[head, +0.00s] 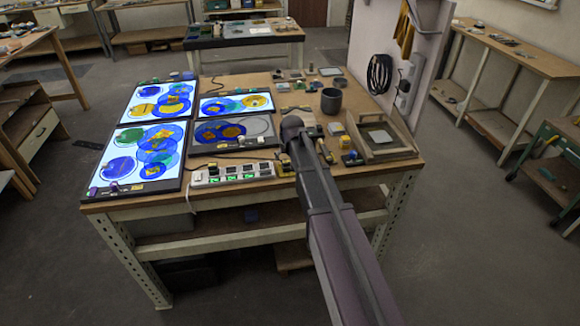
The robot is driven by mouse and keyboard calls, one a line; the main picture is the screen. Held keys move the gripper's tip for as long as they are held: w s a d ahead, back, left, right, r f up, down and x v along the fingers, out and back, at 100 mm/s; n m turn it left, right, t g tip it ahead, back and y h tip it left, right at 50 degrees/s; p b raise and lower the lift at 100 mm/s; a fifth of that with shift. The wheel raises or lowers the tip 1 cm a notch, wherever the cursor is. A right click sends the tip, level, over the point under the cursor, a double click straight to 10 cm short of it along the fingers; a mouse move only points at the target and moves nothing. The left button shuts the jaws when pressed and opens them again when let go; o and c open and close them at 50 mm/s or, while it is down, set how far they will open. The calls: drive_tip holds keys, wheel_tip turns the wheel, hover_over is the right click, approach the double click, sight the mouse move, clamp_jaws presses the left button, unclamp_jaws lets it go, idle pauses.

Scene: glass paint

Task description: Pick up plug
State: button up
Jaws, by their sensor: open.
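A white power strip (233,174) with green-lit spots lies along the front edge of the wooden workbench. No gripper fingers show.
Lit panels with blue and yellow circles (152,147) cover the bench's left side. A dark cup (331,101) stands at the back, and a wooden tray (397,153) is at the right. Small pieces crowd the middle. Floor is open left and right of the bench.

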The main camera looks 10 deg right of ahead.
sight(286, 162)
drive_tip(key=shift+f, duration=0.1)
drive_tip(key=b+x, duration=0.3)
drive_tip(key=shift+s+f+b, duration=0.2)
drive_tip(key=shift+f+b, duration=0.1)
drive_tip(key=shift+b+x, duration=0.7)
drive_tip(key=shift+x, duration=0.1)
clamp_jaws()
